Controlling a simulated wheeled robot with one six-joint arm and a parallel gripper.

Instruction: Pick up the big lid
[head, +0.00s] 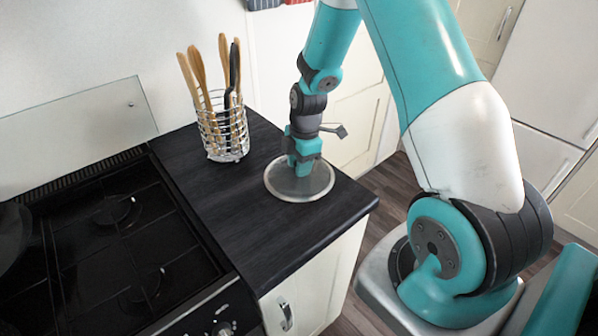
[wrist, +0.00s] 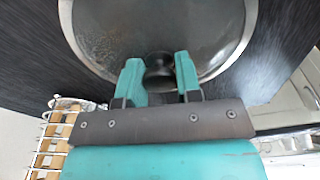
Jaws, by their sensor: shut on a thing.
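The big lid (head: 312,188) is a round, greyish see-through disc with a pale metal rim. It lies flat at the worktop's right part, and from the head view I cannot tell whether it touches the surface. My gripper (head: 301,168) points straight down over the lid's middle. In the wrist view the lid (wrist: 200,32) fills the upper middle, and its dark round knob (wrist: 158,72) sits between the two teal fingers of my gripper (wrist: 158,80). The gripper is shut on the knob, which the fingers partly hide in the head view.
The dark worktop (head: 250,225) has free room left of and in front of the lid. A wire utensil holder (head: 223,133) with wooden tools stands at the back. A black gas hob (head: 110,250) is at the left. The worktop's edge is close to the lid's right.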

